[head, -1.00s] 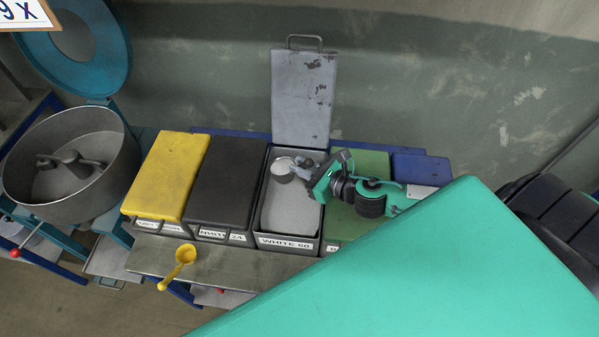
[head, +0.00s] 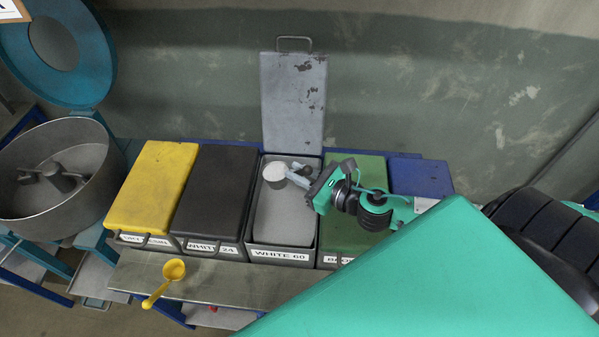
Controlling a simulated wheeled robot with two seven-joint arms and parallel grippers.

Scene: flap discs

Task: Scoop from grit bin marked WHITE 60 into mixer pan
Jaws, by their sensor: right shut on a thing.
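The WHITE 60 bin (head: 284,254) stands open, its grey lid (head: 294,100) upright behind it, with pale grit (head: 284,215) inside. My right gripper (head: 303,179) is over the back of this bin, shut on a scoop (head: 276,175); the jaws partly hide the handle. The scoop's round cup is level, full of white grit, and seems to be just above the grit bed. The mixer pan (head: 88,194), a round grey metal tub with a mixing arm inside, is at the far left, its teal ring lid (head: 95,75) raised. My left gripper is out of view.
Closed bins flank the open one: yellow (head: 152,185) and black (head: 215,190) towards the pan, green (head: 345,232) and blue (head: 420,175) to the right. My teal arm covers the lower right.

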